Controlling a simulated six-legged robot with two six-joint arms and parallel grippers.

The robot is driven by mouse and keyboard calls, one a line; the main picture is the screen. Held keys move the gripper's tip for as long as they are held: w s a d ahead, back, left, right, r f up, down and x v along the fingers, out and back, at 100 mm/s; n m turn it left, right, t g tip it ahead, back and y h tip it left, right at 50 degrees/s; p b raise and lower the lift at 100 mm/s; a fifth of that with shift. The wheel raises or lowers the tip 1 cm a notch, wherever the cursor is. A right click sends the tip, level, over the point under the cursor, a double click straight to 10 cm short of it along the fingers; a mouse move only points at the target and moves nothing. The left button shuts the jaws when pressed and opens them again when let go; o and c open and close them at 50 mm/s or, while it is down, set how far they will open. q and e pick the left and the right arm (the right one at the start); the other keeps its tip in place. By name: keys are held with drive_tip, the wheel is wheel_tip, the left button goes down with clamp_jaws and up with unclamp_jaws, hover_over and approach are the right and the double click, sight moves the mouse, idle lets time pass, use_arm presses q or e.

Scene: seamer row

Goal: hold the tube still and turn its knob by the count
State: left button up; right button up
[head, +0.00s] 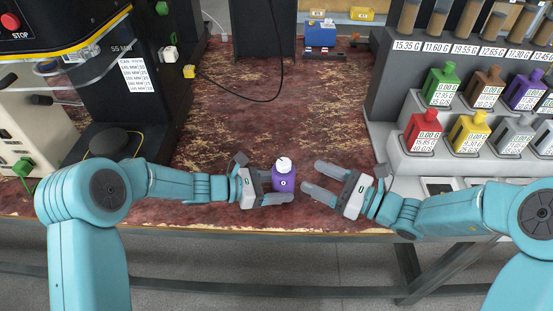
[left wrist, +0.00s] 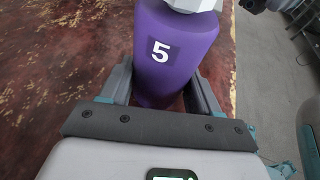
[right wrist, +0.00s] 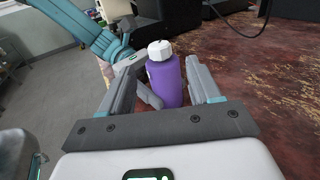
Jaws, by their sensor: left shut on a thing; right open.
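A purple tube (head: 284,181) with a white knob (head: 283,164) on top stands upright near the front edge of the worktable. A dark pointer mark shows on the knob. In the left wrist view the tube (left wrist: 178,60) carries a label with the number 5. My left gripper (head: 278,187) is shut on the tube's body from the left. My right gripper (head: 312,180) is open, to the right of the tube and apart from it. In the right wrist view the tube (right wrist: 166,80) and white knob (right wrist: 160,50) show beyond and between my open fingers.
The worktable (head: 240,120) has a worn red top, clear behind the tube. A rack at right holds several coloured bottles, among them a red bottle (head: 424,131) and a yellow bottle (head: 468,131). A black cable (head: 265,98) lies at the back. A machine (head: 120,80) stands at left.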

sight(276, 166)
drive_tip(key=x, duration=1.1)
drive_tip(key=shift+a, duration=0.2)
drive_tip(key=c, duration=1)
